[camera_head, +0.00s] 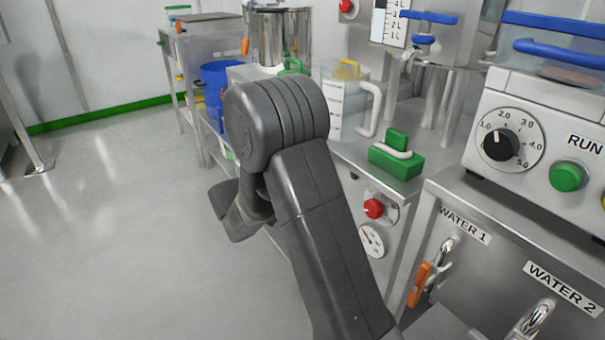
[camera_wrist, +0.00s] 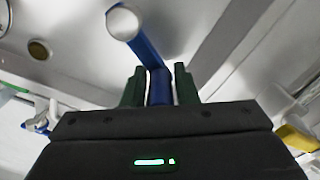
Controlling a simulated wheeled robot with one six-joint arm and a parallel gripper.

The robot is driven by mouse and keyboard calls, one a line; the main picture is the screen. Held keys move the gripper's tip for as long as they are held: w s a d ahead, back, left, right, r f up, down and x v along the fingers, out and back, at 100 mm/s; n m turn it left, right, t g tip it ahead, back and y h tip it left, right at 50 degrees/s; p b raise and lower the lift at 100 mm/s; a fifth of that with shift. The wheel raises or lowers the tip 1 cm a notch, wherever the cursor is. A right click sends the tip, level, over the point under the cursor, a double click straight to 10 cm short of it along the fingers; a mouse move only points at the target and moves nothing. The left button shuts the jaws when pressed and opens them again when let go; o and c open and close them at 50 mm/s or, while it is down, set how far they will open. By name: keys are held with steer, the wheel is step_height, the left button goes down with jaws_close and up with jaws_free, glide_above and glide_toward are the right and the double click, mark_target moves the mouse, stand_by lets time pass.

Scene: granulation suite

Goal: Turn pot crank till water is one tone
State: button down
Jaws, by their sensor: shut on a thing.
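In the wrist view, my gripper (camera_wrist: 160,82) is shut on a blue crank bar (camera_wrist: 147,50), with one dark green finger on each side of it. The bar slants up and left to a white round end (camera_wrist: 122,22). A tall steel pot (camera_head: 268,40) stands at the back of the counter, partly behind my arm. I cannot tell whether the crank belongs to it. No water surface shows, so its tone cannot be told.
A control box (camera_head: 543,140) and orange-handled tap (camera_head: 420,284) are at right. Blue tubs (camera_head: 219,80) sit behind. Floor at left is clear.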

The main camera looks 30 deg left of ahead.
steer(key=shift+s+d+m, duration=0.1)
steer(key=shift+d+m, duration=0.2)
steer(key=shift+m, duration=0.2)
steer(key=c, duration=1.3)
jaws_free()
steer(key=shift+r, duration=0.15)
steer(key=p+v, duration=0.3)
steer(key=v, duration=1.1)
